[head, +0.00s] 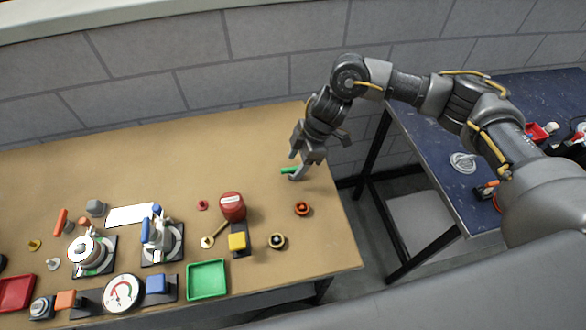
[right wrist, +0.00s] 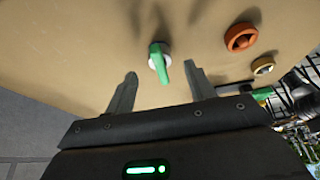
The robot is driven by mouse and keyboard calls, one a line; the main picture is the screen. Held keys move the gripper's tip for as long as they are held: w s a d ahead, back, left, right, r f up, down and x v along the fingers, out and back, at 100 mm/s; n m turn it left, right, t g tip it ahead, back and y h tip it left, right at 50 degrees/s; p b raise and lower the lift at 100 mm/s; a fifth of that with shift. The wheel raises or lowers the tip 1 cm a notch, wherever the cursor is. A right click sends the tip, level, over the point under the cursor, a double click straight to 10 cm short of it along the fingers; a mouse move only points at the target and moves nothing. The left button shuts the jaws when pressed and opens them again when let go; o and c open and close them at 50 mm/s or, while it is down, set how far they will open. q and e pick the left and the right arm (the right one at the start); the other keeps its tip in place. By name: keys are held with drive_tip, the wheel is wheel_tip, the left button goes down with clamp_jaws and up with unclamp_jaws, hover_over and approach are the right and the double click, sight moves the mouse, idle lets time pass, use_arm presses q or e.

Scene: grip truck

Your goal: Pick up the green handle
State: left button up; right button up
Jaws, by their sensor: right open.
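The green handle (head: 289,170) lies near the far right part of the tan table, right at my right gripper. In the right wrist view the green handle (right wrist: 160,62) shows with a white round base, ahead of and between the two fingers. My right gripper (head: 295,170) points down at it in the head view, and a finger hides part of it. In the right wrist view the right gripper (right wrist: 160,83) is open, with nothing between its fingers that it grips. I cannot tell whether a finger touches the handle. My left gripper is not in view.
An orange-red round knob (head: 302,209) and a dark-and-yellow knob (head: 277,241) stand nearer on the table. A grey wall (head: 210,45) runs behind the table.

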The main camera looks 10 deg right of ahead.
sight(294, 168)
drive_tip(key=shift+x, duration=1.5)
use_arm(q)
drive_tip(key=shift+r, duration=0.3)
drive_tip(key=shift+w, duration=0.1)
use_arm(e)
drive_tip(key=shift+s, duration=0.1)
drive_tip(key=shift+c, duration=0.2)
drive_tip(key=c, duration=1.1)
drive_tip(key=shift+r, duration=0.1)
